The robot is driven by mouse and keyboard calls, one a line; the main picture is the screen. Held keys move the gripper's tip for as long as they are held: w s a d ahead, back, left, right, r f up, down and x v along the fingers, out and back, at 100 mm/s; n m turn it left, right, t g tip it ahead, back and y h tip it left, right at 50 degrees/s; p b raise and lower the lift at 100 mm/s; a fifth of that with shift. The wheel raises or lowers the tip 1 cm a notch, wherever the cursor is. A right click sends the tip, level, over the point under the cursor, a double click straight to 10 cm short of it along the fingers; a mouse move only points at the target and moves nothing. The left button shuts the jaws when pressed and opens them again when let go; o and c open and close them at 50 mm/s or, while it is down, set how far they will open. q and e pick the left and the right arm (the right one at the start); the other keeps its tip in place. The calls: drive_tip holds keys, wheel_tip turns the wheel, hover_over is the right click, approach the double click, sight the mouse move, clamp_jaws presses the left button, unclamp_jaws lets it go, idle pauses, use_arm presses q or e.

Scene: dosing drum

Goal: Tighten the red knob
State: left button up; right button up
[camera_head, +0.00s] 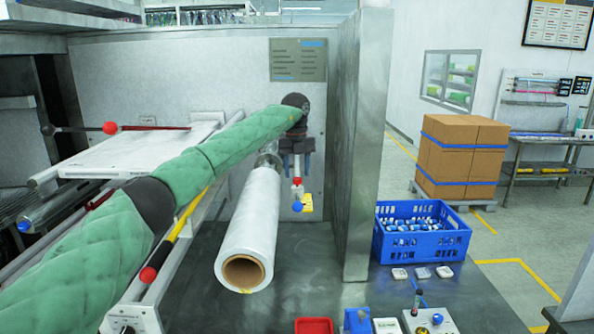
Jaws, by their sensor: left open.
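Several red parts show. A red ball-shaped knob (110,128) sits on a dark rod by the white panel at the left. Another red ball (148,275) caps the lower end of a yellow-and-black bar. A small red part (297,182) with a white body is on the steel wall, just below my left gripper (296,168). My left arm, in a green sleeve, reaches across from the lower left. Its gripper points down with its jaws open and apart. I cannot tell whether the fingers touch the small red part. My right gripper is not in view.
A film roll (250,225) juts out below my left arm. A steel partition (362,150) stands right of the gripper. A blue crate (422,250) of bottles, a red tray (313,326) and small devices sit on the dark table (330,285). Cardboard boxes (462,155) stand behind.

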sight(297, 183)
use_arm(q)
drive_tip(key=shift+s+f+p, duration=0.3)
drive_tip(key=shift+f+p, duration=0.1)
drive_tip(key=shift+f, duration=0.35)
drive_tip(key=shift+w+f, duration=0.15)
drive_tip(key=shift+f, duration=0.1)
drive_tip(key=shift+c, duration=0.2)
